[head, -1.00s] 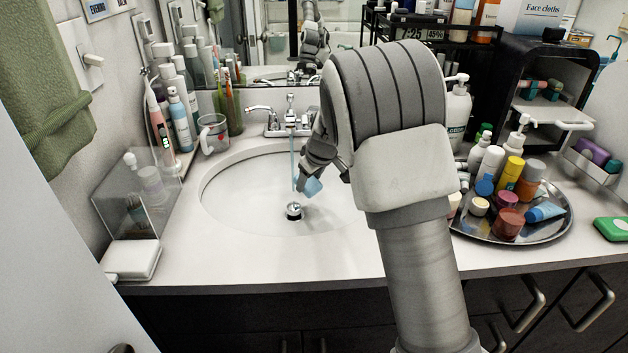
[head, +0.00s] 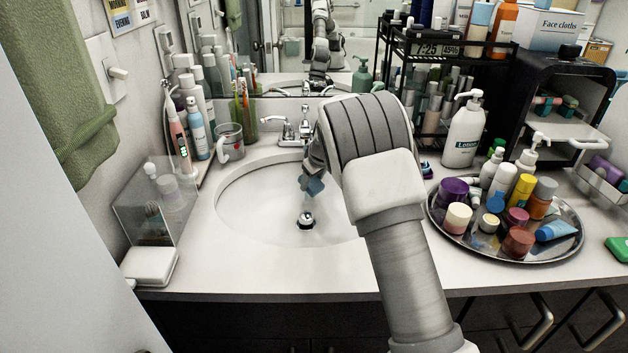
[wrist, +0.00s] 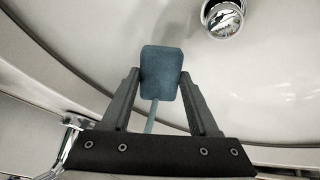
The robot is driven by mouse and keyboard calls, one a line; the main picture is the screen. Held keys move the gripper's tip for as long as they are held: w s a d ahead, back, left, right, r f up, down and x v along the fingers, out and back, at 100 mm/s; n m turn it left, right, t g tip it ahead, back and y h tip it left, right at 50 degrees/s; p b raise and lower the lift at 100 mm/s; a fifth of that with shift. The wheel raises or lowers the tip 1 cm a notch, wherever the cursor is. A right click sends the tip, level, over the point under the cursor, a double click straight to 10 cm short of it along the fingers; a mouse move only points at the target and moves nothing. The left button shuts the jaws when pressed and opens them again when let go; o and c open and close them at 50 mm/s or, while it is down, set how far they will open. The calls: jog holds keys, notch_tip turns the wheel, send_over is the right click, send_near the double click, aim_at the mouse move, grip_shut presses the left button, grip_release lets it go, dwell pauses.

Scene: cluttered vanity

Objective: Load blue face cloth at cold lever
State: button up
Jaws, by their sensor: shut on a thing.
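My gripper (head: 313,182) is over the sink basin (head: 250,222), below and in front of the faucet (head: 307,118). It is shut on the blue face cloth (head: 316,188), a small folded block. The wrist view shows the cloth (wrist: 161,72) between the two fingertips. The faucet's left lever (head: 281,121) is in sight at the back of the basin. My arm partly covers the right side of the faucet, and I cannot tell which lever is cold. A narrow bluish strip (wrist: 150,119) shows between the fingers; I cannot tell whether it is water.
The drain stopper (head: 306,220) is in the basin. A round tray (head: 480,250) of jars and a lotion pump (head: 463,135) stand on the right. A clear box (head: 155,205) is at the left front.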

jog(key=shift+s, duration=0.1)
dwell(0.3)
jog(key=s+d+b, duration=0.2)
jog(key=s+b, duration=0.2)
jog(key=s, duration=0.3)
jog(key=shift+s+d+b, duration=0.2)
jog(key=shift+d+b, duration=0.1)
jog(key=shift+d, duration=0.1)
dwell(1.2)
jog(key=s+d+r, duration=0.1)
jog(key=s+r, duration=0.3)
jog(key=shift+s+d, duration=0.35)
dwell(0.5)
